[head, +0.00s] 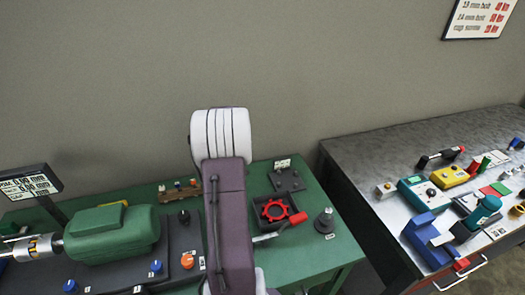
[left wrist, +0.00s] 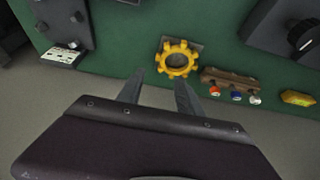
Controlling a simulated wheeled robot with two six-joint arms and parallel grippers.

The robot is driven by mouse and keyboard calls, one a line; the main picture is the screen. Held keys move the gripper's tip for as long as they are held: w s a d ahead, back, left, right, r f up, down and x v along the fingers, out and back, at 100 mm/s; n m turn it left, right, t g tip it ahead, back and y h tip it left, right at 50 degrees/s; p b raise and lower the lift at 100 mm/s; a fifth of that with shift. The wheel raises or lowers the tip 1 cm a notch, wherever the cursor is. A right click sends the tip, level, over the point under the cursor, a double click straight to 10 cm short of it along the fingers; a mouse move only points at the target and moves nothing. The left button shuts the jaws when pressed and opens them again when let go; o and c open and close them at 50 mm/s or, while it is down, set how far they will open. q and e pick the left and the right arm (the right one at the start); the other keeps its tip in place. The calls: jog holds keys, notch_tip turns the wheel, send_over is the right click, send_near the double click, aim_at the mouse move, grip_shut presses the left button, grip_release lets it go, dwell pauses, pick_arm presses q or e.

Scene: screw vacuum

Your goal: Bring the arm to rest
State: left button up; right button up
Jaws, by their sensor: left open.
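My arm rises from the bottom middle of the head view, with its purple link and white joint in front of the green table (head: 318,262). It hides part of the tabletop, and no gripper shows there. In the left wrist view my left gripper (left wrist: 159,82) has its two fingers apart with nothing between them. Its fingertips point toward a yellow toothed ring (left wrist: 177,59) by the green tabletop's edge, and appear apart from it. My right gripper is in neither view.
A grey workbench (head: 352,160) with coloured tools stands right, beyond a gap.

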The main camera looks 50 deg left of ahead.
pick_arm(q)
jog(key=w+d+r+m+t, duration=0.2)
jog(key=w+d+r+m, duration=0.1)
jog(key=w+d, duration=0.65)
jog(key=d+m+h, duration=0.2)
jog(key=d+m, duration=0.1)
jog(key=d, duration=1)
jog(key=s+d+f+m+h, duration=0.15)
jog(key=s+d+m, duration=0.3)
jog(key=d, duration=0.75)
jog(key=s+d+f+m+g, duration=0.2)
jog(key=s+d+f, duration=0.1)
jog(key=s, duration=0.6)
jog(key=shift+s+f+g+h, duration=0.3)
jog(key=shift+f+g+h, duration=0.1)
jog(key=shift+f, duration=0.1)
jog(key=shift+d, duration=0.1)
